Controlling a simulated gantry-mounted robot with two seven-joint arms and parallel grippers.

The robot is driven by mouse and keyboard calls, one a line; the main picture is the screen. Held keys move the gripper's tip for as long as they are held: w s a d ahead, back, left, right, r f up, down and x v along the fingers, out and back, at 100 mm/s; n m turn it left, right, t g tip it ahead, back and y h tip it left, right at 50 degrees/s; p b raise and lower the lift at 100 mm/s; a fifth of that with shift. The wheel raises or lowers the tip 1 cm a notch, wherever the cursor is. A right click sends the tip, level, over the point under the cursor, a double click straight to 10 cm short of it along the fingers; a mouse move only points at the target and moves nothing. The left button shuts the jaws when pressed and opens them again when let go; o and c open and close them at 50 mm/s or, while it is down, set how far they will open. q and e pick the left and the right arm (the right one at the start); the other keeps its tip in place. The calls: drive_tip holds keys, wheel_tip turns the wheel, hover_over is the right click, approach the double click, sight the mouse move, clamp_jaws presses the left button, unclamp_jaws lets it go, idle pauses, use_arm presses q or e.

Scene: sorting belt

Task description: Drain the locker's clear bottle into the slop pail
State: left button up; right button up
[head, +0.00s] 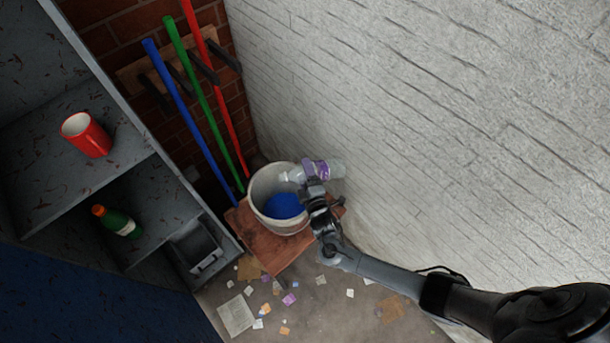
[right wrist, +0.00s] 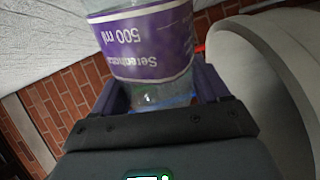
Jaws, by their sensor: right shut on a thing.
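The clear bottle (head: 328,169) with a purple label lies tipped on its side at the pail's upper right rim, its narrower end toward the left over the opening. My right gripper (head: 313,185) is shut on it. In the right wrist view the bottle (right wrist: 143,45) is between the fingers and its label reads upside down. I cannot tell whether liquid is running out. The whitish slop pail (head: 261,190) stands below, with blue at its bottom; its pale curved wall (right wrist: 285,75) shows close at the right of the wrist view. My left gripper is not in view.
The pail stands on a brown wooden stand (head: 255,245) near the white brick wall (head: 430,90). Blue, green and red poles (head: 205,90) lean behind it. The grey locker (head: 165,215) at left holds a red cup (head: 87,136) and a green bottle (head: 117,221). Paper scraps litter the floor.

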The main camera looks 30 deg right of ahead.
sight(298, 171)
drive_tip(key=r+m, duration=0.2)
drive_tip(key=a+r+m, duration=0.1)
drive_tip(key=r+m, duration=0.1)
drive_tip(key=a+r+m+b, duration=0.1)
drive_tip(key=r+m, duration=0.1)
drive_tip(key=shift+w+r, duration=0.15)
drive_tip(key=shift+w, duration=0.15)
drive_tip(key=a+m, duration=0.1)
drive_tip(key=a+r+m, duration=0.1)
drive_tip(key=m, duration=0.1)
drive_tip(key=r+m, duration=0.1)
drive_tip(key=shift+w+a+m+t+y, duration=0.3)
drive_tip(key=shift+w+a+m+y, duration=0.1)
drive_tip(key=shift+w+a+f+m+b, duration=0.15)
drive_tip(key=shift+a+f+m+b, duration=0.1)
drive_tip(key=shift+a+m+b, duration=0.35)
drive_tip(key=a+m, duration=0.1)
drive_tip(key=a+m+b, duration=0.1)
drive_tip(key=m, duration=0.1)
drive_tip(key=shift+w+r, duration=0.1)
drive_tip(key=shift+w, duration=0.2)
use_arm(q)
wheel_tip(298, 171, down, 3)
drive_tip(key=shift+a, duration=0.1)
use_arm(e)
drive_tip(key=shift+r, duration=0.1)
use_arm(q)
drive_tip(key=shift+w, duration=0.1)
